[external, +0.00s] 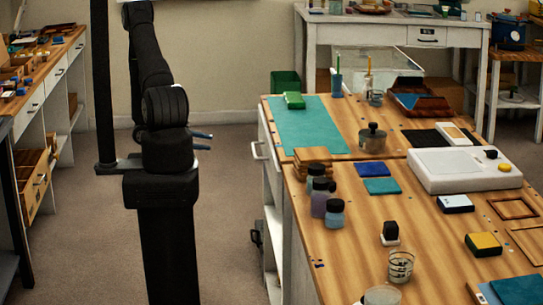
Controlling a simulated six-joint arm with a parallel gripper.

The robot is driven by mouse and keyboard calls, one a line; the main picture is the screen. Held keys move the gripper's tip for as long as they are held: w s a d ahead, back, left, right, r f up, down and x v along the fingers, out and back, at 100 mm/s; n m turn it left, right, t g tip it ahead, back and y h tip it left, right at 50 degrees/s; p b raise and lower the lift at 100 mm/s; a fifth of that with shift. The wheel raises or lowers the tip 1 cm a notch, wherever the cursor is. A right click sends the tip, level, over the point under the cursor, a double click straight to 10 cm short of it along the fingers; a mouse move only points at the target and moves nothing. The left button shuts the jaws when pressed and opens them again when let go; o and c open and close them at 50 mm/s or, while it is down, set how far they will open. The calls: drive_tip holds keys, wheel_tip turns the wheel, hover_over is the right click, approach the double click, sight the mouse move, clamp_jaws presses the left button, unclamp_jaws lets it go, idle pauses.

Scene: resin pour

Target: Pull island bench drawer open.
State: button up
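The island bench (345,222) has a wooden top and a pale body, and fills the right half of the view. On its left side, below the top, is a drawer front with a white bar handle (257,151). The drawer front looks flush with the bench side, but it is seen nearly edge-on. My gripper (209,141) points right toward the bench, with its two bluish fingers apart and nothing visible between them. It is left of the handle, apart from it with a clear gap.
Jars (334,212), a white scale-like device (463,170), a teal mat (308,125) and a metal pot (372,138) are on the bench top. A side counter (60,62) stands at left with an open lower drawer (38,180). Floor (235,220) between my arm and the bench is clear.

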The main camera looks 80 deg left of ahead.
sight(253, 148)
drive_tip(key=x, duration=1.7)
drive_tip(key=shift+w, duration=0.15)
clamp_jaws()
